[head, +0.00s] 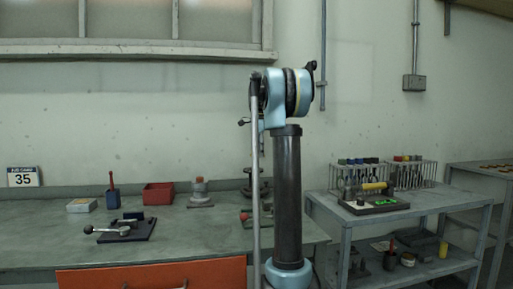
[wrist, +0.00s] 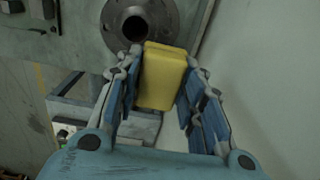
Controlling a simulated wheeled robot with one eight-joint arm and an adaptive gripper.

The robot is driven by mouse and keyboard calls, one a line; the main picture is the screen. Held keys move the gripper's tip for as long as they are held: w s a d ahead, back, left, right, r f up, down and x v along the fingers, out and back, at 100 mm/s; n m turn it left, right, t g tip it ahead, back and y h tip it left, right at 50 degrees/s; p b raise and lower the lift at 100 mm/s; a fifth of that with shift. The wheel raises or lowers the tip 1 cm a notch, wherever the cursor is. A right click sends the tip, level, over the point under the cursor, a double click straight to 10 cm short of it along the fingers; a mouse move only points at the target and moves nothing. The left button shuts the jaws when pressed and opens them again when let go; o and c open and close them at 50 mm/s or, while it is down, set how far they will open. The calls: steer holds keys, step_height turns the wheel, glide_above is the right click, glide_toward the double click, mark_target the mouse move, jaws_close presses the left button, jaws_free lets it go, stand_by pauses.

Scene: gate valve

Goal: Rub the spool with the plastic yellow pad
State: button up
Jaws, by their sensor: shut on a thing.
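The yellow pad (wrist: 165,85) is a plain block held between the blue-padded fingers of my gripper (wrist: 163,57) in the wrist view. My gripper is shut on it. A dark grey round flange with a central hole, which looks like the spool (wrist: 112,22), is at the top of the wrist view, just beyond the pad. The pad's far end overlaps the flange's lower right edge in the picture; I cannot tell whether they touch. In the head view my arm hides the gripper and pad, and I cannot make out the spool for certain.
The green-grey bench (head: 60,240) holds a dark clamp-like fixture (head: 125,230), a red bin (head: 158,194) and a grey fitting with a red top (head: 200,194). A side cart (head: 345,222) carries racks of tubes (head: 405,172). A pale wall (wrist: 265,70) fills the wrist view's right side.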

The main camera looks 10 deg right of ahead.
steer(key=shift+r, duration=1.7)
steer(key=shift+f, duration=0.1)
